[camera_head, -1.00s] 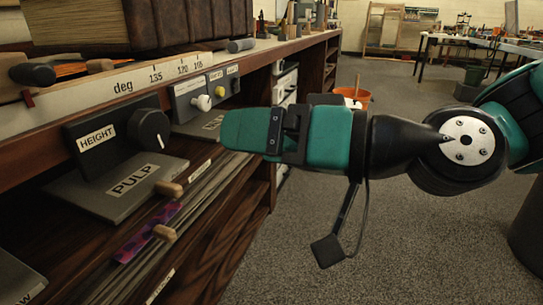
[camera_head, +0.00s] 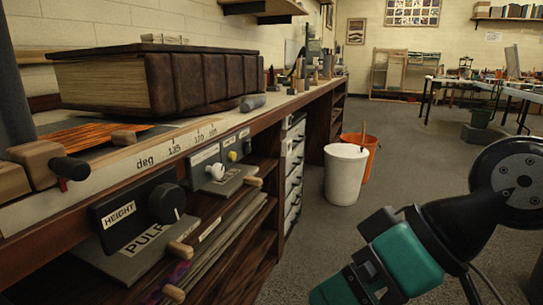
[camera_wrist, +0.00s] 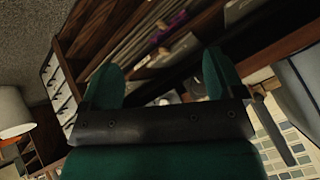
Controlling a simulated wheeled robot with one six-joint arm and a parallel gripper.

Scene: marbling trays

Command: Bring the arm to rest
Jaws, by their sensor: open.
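My gripper is in the lower right of the head view, in front of the bench and apart from it; its green body (camera_head: 405,258) shows there, with the front end running toward the bottom edge. In the wrist view my gripper (camera_wrist: 163,85) shows two green fingers spread apart with nothing between them. The black and green arm reaches in from the right edge of the head view.
A wooden bench (camera_head: 60,232) with a HEIGHT knob (camera_head: 165,203) and shelves runs along the left. A thick brown book (camera_head: 165,78) lies on top. A white bin (camera_head: 345,175) and an orange bucket (camera_head: 371,146) stand on the floor.

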